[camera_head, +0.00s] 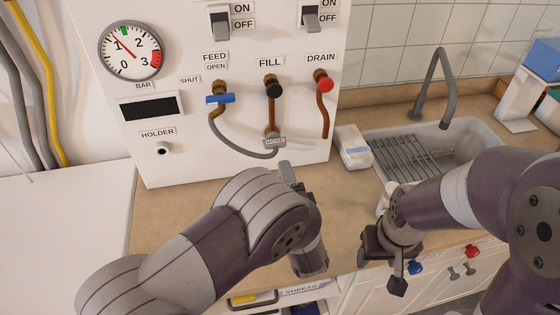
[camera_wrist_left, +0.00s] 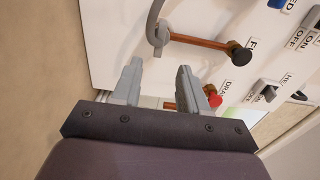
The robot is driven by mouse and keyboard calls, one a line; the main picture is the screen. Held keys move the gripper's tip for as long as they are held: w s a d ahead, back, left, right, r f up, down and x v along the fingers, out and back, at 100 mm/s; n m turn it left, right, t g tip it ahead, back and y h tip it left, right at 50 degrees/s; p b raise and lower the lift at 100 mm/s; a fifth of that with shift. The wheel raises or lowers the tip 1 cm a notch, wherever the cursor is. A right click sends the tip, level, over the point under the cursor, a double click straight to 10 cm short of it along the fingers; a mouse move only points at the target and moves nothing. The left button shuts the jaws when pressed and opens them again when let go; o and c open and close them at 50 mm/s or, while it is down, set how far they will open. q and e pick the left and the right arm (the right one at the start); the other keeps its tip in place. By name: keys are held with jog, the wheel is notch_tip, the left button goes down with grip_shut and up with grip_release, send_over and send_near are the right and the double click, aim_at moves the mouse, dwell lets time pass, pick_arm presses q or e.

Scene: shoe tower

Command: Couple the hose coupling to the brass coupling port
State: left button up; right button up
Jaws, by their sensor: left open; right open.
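The grey hose (camera_head: 235,146) hangs from the FEED valve and curves to the lower end of the copper FILL pipe (camera_head: 273,108). Its coupling end, with a HOSE tag (camera_head: 275,142), is at that pipe end, where the brass coupling port is mostly hidden. I cannot tell whether they are locked together. In the left wrist view the hose end (camera_wrist_left: 158,36) meets the copper pipe (camera_wrist_left: 200,42). My left gripper (camera_head: 288,174) is open and empty just below the tag; its fingers (camera_wrist_left: 158,78) are apart from the hose. My right gripper (camera_head: 385,268) is open, near the counter's front edge.
The white panel carries a gauge (camera_head: 130,50), switches, a blue FEED handle (camera_head: 220,99), a black FILL knob (camera_head: 273,89), a red DRAIN knob (camera_head: 322,84) and an empty holder peg (camera_head: 162,149). A sink (camera_head: 475,135) and white packet (camera_head: 352,147) are right.

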pick_arm(q)
jog(key=v, duration=0.2)
jog(key=shift+s, duration=0.25)
dwell(0.6)
jog(key=a+f+n+g+h, duration=0.2)
jog(key=a+n+g+h, duration=0.3)
jog(key=a+n+g, duration=0.35)
jog(key=s+a+n+g, duration=0.3)
jog(key=s+a+g, duration=0.1)
jog(key=s, duration=0.4)
jog(key=s+a+n+g+y, duration=0.1)
jog(key=s+a+n+g, duration=0.2)
jog(key=s+a, duration=0.3)
jog(key=s, duration=0.2)
jog(key=shift+s+r+n+g, duration=0.35)
jog(key=shift+s, duration=0.05)
jog(key=shift+w, duration=0.15)
jog(key=shift+c, duration=0.2)
